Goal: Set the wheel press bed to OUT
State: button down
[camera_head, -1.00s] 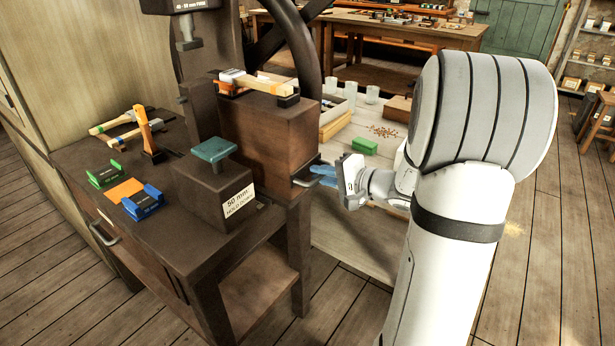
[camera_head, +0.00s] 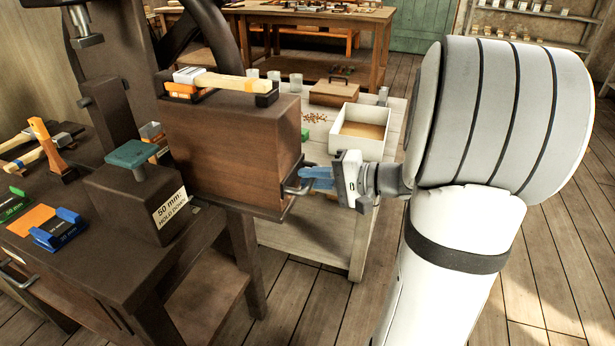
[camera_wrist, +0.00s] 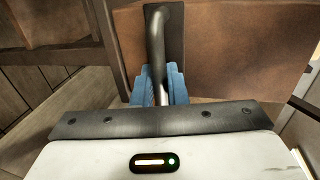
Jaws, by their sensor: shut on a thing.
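The press bed is a brown wooden block (camera_head: 230,140) with a metal handle (camera_head: 291,192) on its right end face. The block juts past the right edge of the bench (camera_head: 110,270). My gripper (camera_head: 312,178) has blue fingers closed on the handle. In the wrist view the bent handle (camera_wrist: 160,25) runs down between the blue fingers (camera_wrist: 158,85), with a dark plate behind it. The press column and upper parts stand at the left in the head view. No OUT label is readable.
A hold-down block with a green knob (camera_head: 132,153) stands in front of the bed. A wooden-handled tool (camera_head: 228,83) lies on the bed. Behind is a pale table with an open white box (camera_head: 361,130) and a lidded wooden box (camera_head: 333,92). Floor at right is clear.

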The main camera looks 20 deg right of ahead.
jog(key=shift+d+f, duration=0.15)
jog(key=c, duration=1.7)
grip_release()
jog(key=shift+s+d, duration=0.15)
jog(key=shift+o, duration=0.8)
jog(key=p+v, duration=0.1)
jog(key=v, duration=0.6)
jog(key=shift+s+d, duration=0.2)
jog(key=shift+s, duration=0.05)
